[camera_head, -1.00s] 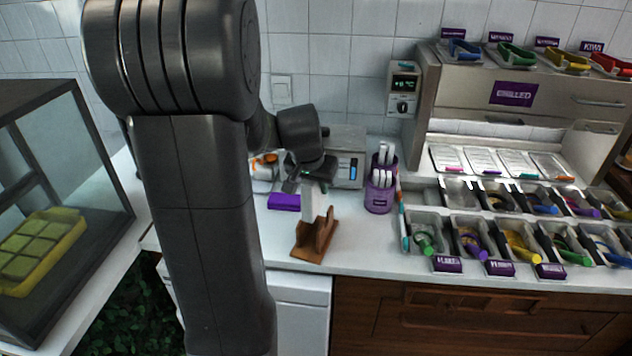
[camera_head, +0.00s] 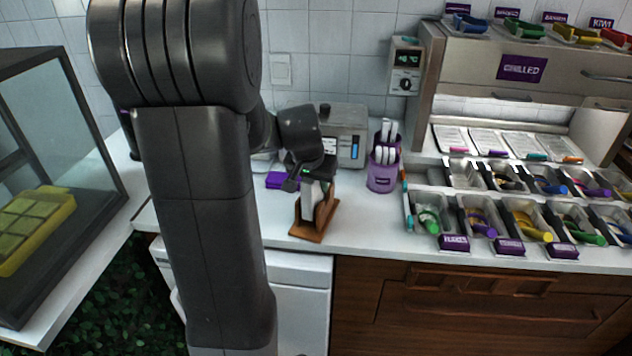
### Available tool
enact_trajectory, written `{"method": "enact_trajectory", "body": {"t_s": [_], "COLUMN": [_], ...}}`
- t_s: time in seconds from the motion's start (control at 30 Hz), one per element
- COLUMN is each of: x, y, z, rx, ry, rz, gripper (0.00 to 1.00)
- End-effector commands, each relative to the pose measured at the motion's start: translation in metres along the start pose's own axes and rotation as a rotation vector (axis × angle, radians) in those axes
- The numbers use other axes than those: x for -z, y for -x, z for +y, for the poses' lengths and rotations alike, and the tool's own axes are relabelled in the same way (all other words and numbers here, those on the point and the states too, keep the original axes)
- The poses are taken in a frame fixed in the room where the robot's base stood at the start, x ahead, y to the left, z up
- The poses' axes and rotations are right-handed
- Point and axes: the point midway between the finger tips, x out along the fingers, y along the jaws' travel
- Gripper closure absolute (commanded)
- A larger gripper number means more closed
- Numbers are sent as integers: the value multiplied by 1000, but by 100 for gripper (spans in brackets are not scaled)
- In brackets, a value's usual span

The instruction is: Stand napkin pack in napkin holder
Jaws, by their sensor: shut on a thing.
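A brown wooden napkin holder (camera_head: 310,233) stands on the white counter near its front edge. My gripper (camera_head: 308,182) is right above the holder, pointing down. It is shut on a white napkin pack (camera_head: 313,197), which looks upright, with its lower part between the holder's walls. My gripper and the holder's wall hide part of the pack. I cannot tell whether the pack touches the holder's base.
A purple block (camera_head: 281,180) lies behind the holder. A purple cup with white utensils (camera_head: 383,176) and a grey device (camera_head: 345,128) stand behind it to the right. Topping trays (camera_head: 482,218) fill the right. A glass case (camera_head: 60,170) is at left.

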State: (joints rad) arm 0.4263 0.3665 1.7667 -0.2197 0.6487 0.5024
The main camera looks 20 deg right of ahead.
Motion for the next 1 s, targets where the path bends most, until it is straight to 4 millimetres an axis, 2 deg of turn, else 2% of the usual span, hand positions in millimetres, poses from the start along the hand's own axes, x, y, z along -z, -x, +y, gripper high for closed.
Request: {"method": "enact_trajectory", "body": {"t_s": [0.27,0.3,0.4,0.63,0.67,0.73,0.87,1.0], "x": [0,0,0,0,0,0,0,1], "y": [-1,-1,-1,1,3,9,29,59], "z": [0,0,0,0,0,0,0,0], "rx": [0,0,0,0,1,1,2,3], "ry": [0,0,0,0,0,0,0,0], "rz": [0,0,0,1,2,2,4,6], "gripper": [96,69,53,53,48,48,48,48]}}
